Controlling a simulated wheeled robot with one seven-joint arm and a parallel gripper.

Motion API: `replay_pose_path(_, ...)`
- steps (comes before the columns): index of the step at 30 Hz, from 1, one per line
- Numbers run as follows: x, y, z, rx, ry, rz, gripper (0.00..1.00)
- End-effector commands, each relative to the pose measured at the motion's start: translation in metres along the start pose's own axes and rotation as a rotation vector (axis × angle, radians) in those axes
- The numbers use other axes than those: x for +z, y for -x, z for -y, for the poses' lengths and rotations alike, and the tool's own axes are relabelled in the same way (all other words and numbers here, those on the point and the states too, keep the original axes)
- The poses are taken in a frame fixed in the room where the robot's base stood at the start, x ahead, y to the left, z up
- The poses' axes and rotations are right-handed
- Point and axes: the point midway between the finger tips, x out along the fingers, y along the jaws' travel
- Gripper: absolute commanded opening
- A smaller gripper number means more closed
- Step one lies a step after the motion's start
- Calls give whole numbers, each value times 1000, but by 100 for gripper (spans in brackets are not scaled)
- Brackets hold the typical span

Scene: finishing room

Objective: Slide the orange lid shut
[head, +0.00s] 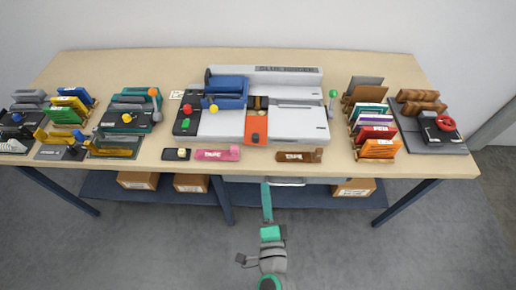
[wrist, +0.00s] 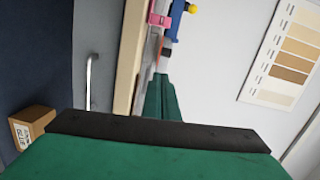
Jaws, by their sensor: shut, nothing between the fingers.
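The orange lid (head: 256,128) lies at the front middle of the white machine (head: 223,124) on the table. A dark opening (head: 258,103) with something brown in it shows just behind the lid. A small darker knob or mark is near the lid's front edge. My gripper (head: 267,189) is below and in front of the table edge in the head view, apart from the lid. In the wrist view my green gripper fingers (wrist: 160,95) are together and empty, pointing toward the table side. The lid is too small to make out clearly there.
A pink tape holder (head: 215,154) and a brown tape holder (head: 299,156) lie along the table's front edge, either side of the lid. A blue clamp-like part (head: 228,87) stands on the machine. A drawer handle (head: 287,183) is under the tabletop, near my gripper.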

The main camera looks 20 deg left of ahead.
Motion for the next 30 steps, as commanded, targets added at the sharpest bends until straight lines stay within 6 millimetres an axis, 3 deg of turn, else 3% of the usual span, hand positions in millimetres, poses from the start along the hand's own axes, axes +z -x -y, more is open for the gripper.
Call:
replay_pose_path(3,4,-11,11,-29,-60,33,0)
replay_pose_path(11,6,-30,14,-38,-79,41,0)
replay_pose_path(30,9,-128,18,-37,-76,41,0)
